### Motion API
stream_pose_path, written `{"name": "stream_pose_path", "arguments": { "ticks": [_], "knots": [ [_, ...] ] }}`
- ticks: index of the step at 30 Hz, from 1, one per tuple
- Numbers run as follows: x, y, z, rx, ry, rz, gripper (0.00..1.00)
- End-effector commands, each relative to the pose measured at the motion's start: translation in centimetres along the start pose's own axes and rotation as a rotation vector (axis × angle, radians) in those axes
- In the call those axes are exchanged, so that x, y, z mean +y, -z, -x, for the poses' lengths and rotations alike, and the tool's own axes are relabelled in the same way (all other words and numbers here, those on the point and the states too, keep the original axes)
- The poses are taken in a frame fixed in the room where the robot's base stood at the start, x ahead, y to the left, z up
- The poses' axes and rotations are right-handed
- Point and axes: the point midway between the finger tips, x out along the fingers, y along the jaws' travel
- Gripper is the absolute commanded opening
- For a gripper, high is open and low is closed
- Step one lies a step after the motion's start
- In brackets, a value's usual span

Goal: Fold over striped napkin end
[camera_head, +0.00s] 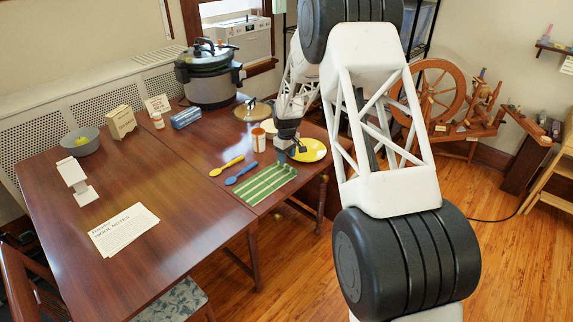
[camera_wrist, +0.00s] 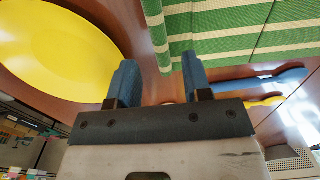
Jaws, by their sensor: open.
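The green and cream striped napkin (camera_head: 262,188) lies near the table's edge, right of the blue spoon (camera_head: 242,173). It also shows at the top of the wrist view (camera_wrist: 235,45), where one end lies just past my fingertips. My gripper (camera_head: 287,157) is low over the table, between the napkin's far end and the yellow plate (camera_head: 310,151). In the wrist view my gripper (camera_wrist: 158,78) has its two blue fingers spread apart with nothing between them. The right fingertip is close to the napkin's edge; I cannot tell whether it touches.
The yellow plate (camera_wrist: 55,45) is close to my left finger in the wrist view. A yellow spoon (camera_head: 228,166) lies left of the blue one. An orange bottle (camera_head: 259,140) stands behind my gripper's left side. A pressure cooker (camera_head: 209,75) stands farther back.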

Motion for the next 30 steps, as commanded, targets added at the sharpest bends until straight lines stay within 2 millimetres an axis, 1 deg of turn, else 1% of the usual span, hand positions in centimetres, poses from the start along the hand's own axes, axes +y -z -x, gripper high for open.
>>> {"name": "stream_pose_path", "arguments": {
  "ticks": [1,3,10,15,24,26,30],
  "knots": [
    [0.0,0.0,-0.8,-0.001,0.001,0.000,0.45],
    [0.0,0.0,-1.6,-0.001,0.001,0.000,0.45],
    [0.0,0.0,-3.7,0.000,0.000,0.000,0.45],
    [0.0,0.0,-4.3,0.001,0.000,0.000,0.45],
    [0.0,0.0,-4.4,0.000,0.000,0.000,0.45],
    [0.0,0.0,-4.4,0.000,0.000,0.000,0.36],
    [0.0,0.0,-4.4,0.000,0.000,0.000,0.14]
  ]
}}
